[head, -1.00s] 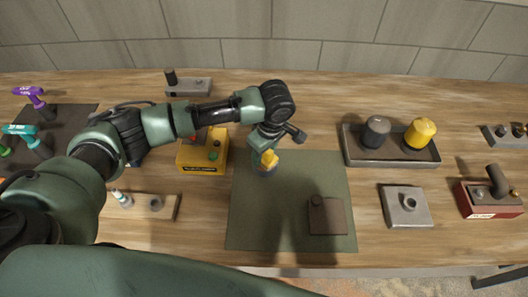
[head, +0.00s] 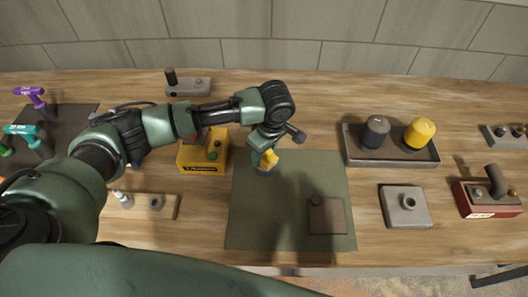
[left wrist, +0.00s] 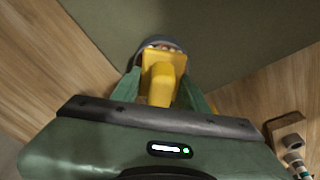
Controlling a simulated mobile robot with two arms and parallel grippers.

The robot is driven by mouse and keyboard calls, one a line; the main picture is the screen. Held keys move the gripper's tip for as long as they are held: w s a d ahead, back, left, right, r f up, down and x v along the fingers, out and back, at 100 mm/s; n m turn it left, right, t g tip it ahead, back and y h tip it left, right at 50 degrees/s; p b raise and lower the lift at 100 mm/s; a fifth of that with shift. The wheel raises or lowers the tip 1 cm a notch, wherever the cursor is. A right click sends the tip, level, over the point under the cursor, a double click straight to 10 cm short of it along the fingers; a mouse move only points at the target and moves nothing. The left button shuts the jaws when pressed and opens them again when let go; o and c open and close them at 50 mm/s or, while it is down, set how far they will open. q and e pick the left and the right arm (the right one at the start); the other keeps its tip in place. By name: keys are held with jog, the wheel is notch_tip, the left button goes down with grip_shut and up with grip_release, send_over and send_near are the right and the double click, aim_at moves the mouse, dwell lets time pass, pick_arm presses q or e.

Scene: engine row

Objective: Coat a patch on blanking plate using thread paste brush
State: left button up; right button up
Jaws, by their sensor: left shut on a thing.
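My left gripper (head: 264,152) is shut on a yellow-handled tool, which I take to be the thread paste brush (head: 269,159), over the back left part of the green mat. In the left wrist view the yellow handle (left wrist: 161,77) sits between the fingers (left wrist: 160,90). A dark round rim (left wrist: 158,43) with pale and reddish spots shows at its far end; I cannot tell whether this is the brush head or a pot. A flat brown plate with a dark knob, likely the blanking plate (head: 328,217), lies on the mat's front right, apart from the gripper. My right gripper is not in view.
The green mat (head: 285,225) has clear room left of the plate. A yellow box (head: 203,155) stands left of the mat. A grey tray (head: 391,160) with two canisters and a grey plate with a ring (head: 392,217) are at right. A wooden block (head: 133,210) lies front left.

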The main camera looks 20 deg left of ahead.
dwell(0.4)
pick_arm(q)
jog(key=shift+s+f+p, duration=0.2)
jog(key=shift+p, duration=0.15)
dwell(1.0)
jog(key=r+p, duration=0.5)
jog(key=p, duration=0.1)
jog(key=shift+w, duration=0.2)
jog(key=shift+r, duration=1.15)
